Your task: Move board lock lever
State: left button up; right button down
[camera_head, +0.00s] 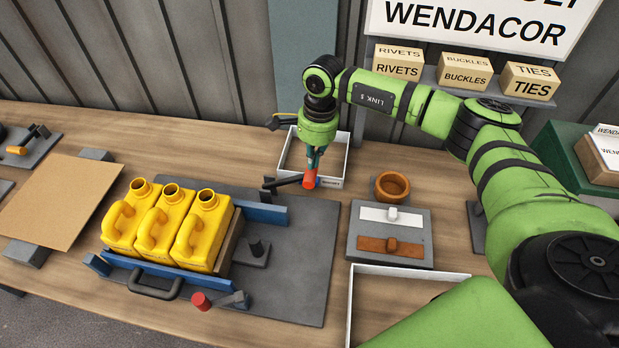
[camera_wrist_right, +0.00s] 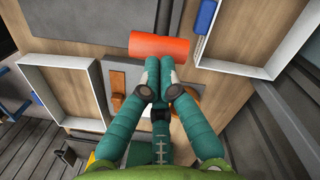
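The far lock lever has a red-orange handle (camera_head: 310,178) on a dark arm, at the far right of the blue-railed board fixture (camera_head: 318,225). In the right wrist view the handle (camera_wrist_right: 160,45) lies crosswise just past the fingertips. My right gripper (camera_head: 313,160) points down over this handle. In the wrist view its teal fingers (camera_wrist_right: 160,62) are together, tips at the handle's near edge; I cannot tell whether they touch it. A second lever with a red knob (camera_head: 201,301) sits at the near blue rail. My left gripper is not in view.
Three yellow jerry cans (camera_head: 150,225) stand between the blue rails. A white-rimmed tray (camera_head: 341,181) is behind the far lever. A wooden bowl (camera_head: 391,186) and a grey plate with two latches (camera_head: 425,222) are to the right. A brown board (camera_head: 60,203) lies left.

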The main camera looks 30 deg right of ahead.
aim_at(312, 177)
jog(key=shift+a+f+b, duration=0.1)
jog(key=shift+f+b, duration=0.25)
jog(key=shift+f, duration=0.9)
notch_tip(312, 177, down, 5)
jog(key=b, duration=0.4)
jog(key=shift+r, duration=0.3)
jog(key=d, duration=0.1)
jog(key=d+r+b, duration=0.1)
jog(key=d, duration=0.1)
jog(key=shift+w, duration=0.1)
